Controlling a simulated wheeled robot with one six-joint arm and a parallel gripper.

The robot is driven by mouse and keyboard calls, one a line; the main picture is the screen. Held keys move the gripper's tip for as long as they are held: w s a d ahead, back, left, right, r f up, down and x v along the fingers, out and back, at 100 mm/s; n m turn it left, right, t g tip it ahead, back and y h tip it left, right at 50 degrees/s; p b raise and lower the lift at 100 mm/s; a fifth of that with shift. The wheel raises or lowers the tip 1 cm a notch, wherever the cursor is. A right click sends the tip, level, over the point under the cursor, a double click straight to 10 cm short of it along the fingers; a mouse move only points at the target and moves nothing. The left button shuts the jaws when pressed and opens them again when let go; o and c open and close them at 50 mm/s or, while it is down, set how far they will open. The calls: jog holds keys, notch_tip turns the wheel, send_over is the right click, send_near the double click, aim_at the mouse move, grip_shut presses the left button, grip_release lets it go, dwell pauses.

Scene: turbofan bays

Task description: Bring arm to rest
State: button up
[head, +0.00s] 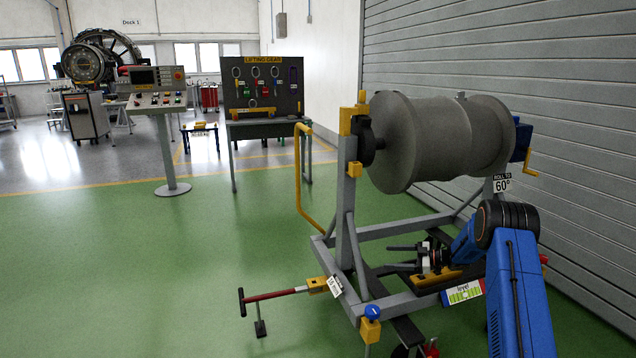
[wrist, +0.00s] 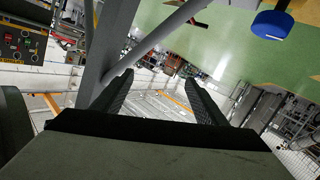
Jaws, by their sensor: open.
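My blue arm (head: 517,290) reaches in from the lower right in the head view. My gripper (head: 402,257) points left, low beside the grey stand frame and below the large grey cylinder (head: 420,142). In the wrist view my gripper (wrist: 150,92) shows two dark fingers spread apart with nothing between them. A grey post and brace of the stand (wrist: 106,50) run close to the left finger in that view; I cannot tell whether they touch.
The stand (head: 345,205) has a yellow crank, a "ROLL TO 60°" tag (head: 502,184) and a red-handled bar (head: 270,296) sticking out left. A grey shutter wall (head: 580,90) closes the right side. A control console (head: 157,100) and lifting-gear board (head: 264,88) stand behind. Green floor at left is clear.

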notch_tip(320, 180, up, 23)
jog(key=w+d+m+t+h, duration=0.1)
jog(key=w+m+t+h, duration=0.1)
jog(key=m+t+h, duration=0.45)
jog(key=s+d+r+m+t+h, duration=0.2)
jog(key=s+d+r+m+h, duration=0.2)
jog(key=s+r+h, duration=0.7)
jog(key=s+r+m+g, duration=0.2)
jog(key=s+m+g, duration=0.25)
jog(key=s, duration=2.35)
jog(key=s+a+f+g, duration=0.1)
jog(key=s+a+f, duration=0.1)
jog(key=s, duration=0.8)
jog(key=s+a+f+m+g+y, duration=0.1)
jog(key=s+f, duration=0.4)
jog(key=s, duration=0.5)
jog(key=s+a+f+m+g+y, duration=0.1)
jog(key=s+a+f, duration=0.3)
jog(key=s, duration=0.7)
jog(key=shift+f+g, duration=0.25)
jog(key=shift+g, duration=0.45)
jog(key=shift+w+y, duration=0.1)
jog(key=shift+y, duration=0.15)
